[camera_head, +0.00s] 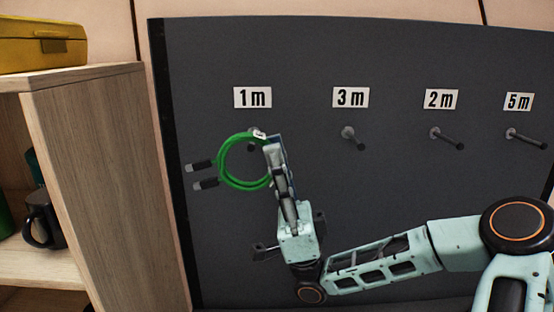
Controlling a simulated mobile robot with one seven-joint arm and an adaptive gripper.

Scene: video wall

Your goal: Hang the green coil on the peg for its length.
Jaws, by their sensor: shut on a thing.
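The green coil (228,180) is a ring of cable with two grey plugs sticking out to its left. A small white tag sits at its top right. My gripper (268,143) is shut on the coil's right upper side and holds it in front of the grey board, below the "1 m" label (252,97). The peg under that label (251,147) shows through the coil's opening near the top, partly hidden by the coil and gripper. I cannot tell whether the coil is around the peg or only in front of it. Any writing on the tag is too small to read.
Bare pegs stand under the "3 m" (349,136), "2 m" (446,138) and "5 m" (525,139) labels. A wooden shelf (107,180) at left holds a dark mug (42,220), with a yellow case (42,41) on top. The board's lower left is clear.

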